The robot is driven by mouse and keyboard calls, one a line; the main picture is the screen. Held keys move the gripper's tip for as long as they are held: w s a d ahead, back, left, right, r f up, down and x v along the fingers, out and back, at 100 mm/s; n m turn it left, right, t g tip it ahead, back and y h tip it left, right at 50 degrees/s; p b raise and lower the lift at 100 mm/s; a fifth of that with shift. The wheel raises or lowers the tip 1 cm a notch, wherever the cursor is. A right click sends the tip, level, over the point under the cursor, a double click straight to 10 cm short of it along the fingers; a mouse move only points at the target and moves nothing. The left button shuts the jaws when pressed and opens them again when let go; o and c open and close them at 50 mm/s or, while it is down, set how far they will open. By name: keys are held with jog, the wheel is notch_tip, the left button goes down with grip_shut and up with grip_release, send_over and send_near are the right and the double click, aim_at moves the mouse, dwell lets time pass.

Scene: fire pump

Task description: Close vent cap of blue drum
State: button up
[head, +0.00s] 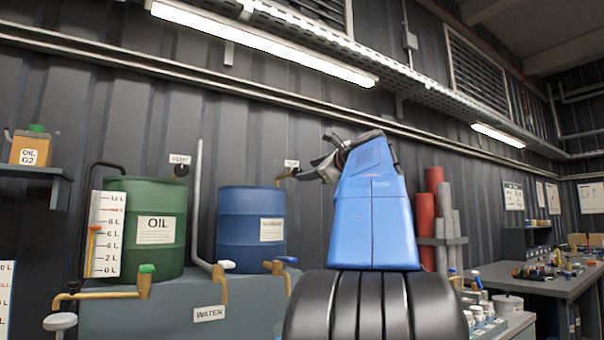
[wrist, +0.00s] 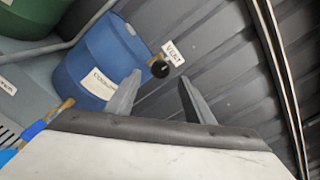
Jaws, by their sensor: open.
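The blue drum (head: 240,232) stands right of the green drum in the head view; it is at upper left in the wrist view (wrist: 92,58). Its vent cap, a black round piece (wrist: 160,69) on a brownish stub, sits at the drum's edge beside a VENT label (wrist: 174,51). I cannot tell whether the cap is open or shut. My gripper (head: 318,160) is open and empty, right of the drum's top in the head view. In the wrist view the cap appears between and just beyond my fingertips (wrist: 160,78); contact does not show. My gripper partly hides the cap area in the head view.
The green OIL drum (head: 165,212) has its own VENT label and black knob (head: 181,171). A grey pipe (head: 196,200) rises between the drums. Brass taps (head: 145,282) line the front of the bench. Red and grey cylinders (head: 425,222) stand to the right. A corrugated wall is close behind.

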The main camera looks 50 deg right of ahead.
jog(key=shift+v, duration=2.85)
jog(key=shift+s, duration=0.1)
